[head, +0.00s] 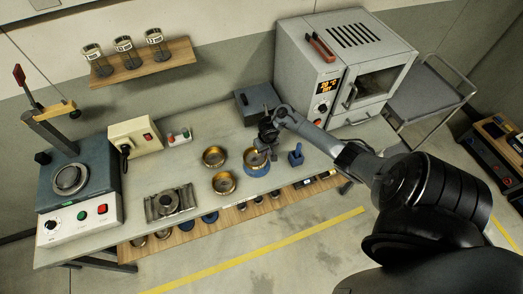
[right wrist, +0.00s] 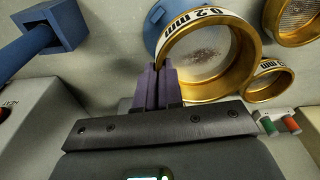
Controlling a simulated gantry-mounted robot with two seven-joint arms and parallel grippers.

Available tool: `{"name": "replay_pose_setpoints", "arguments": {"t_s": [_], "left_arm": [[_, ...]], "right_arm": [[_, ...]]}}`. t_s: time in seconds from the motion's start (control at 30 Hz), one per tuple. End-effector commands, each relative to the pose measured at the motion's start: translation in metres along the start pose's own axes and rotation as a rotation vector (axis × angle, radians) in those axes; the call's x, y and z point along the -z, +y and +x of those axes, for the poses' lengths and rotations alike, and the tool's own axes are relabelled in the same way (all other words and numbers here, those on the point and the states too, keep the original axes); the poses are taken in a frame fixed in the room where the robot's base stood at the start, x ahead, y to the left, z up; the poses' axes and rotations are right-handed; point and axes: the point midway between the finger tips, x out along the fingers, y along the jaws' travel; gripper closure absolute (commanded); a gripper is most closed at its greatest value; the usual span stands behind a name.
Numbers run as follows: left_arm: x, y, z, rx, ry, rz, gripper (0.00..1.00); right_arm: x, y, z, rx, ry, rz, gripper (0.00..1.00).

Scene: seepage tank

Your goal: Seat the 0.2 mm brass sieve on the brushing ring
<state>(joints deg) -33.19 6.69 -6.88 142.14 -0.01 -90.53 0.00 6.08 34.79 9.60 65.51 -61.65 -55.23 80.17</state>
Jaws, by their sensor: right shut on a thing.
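The brass sieve (right wrist: 246,62) labelled 0.2 mm is in the right wrist view, with dark residue on its mesh. My right gripper (right wrist: 158,72) is shut on its near-left rim. The blue brushing ring (right wrist: 157,22) shows behind the sieve's left side. In the head view, the sieve (head: 257,156) is over the blue ring (head: 257,171), below my right gripper (head: 266,148). I cannot tell whether it rests fully in the ring or is slightly raised. My left gripper is not in view.
Two other brass sieves, (head: 214,156) and (head: 223,183), stand to the left. A small blue holder (head: 296,157) stands close on the right. A grey box (head: 253,100) and oven (head: 345,75) stand behind. A metal fixture (head: 169,203) is farther left on the bench.

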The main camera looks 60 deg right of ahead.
Motion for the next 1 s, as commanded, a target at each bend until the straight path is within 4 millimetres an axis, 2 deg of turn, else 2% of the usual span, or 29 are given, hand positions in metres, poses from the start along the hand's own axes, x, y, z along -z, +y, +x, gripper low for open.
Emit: {"name": "replay_pose_setpoints", "arguments": {"t_s": [0.07,0.2,0.57,0.8,1.0], "left_arm": [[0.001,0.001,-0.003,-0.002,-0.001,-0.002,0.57],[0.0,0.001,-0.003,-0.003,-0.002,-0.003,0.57],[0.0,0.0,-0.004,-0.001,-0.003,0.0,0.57],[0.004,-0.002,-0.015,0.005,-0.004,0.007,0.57],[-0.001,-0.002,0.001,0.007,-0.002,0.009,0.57]], "right_arm": [[0.006,0.008,-0.007,0.0,0.003,-0.011,1.0],[0.011,0.012,-0.011,0.003,0.002,-0.012,1.0],[0.012,0.012,-0.012,0.002,0.002,-0.01,1.0],[0.012,0.012,-0.015,0.001,-0.001,-0.001,1.0],[0.009,0.012,0.009,0.0,-0.002,0.0,1.0]]}}
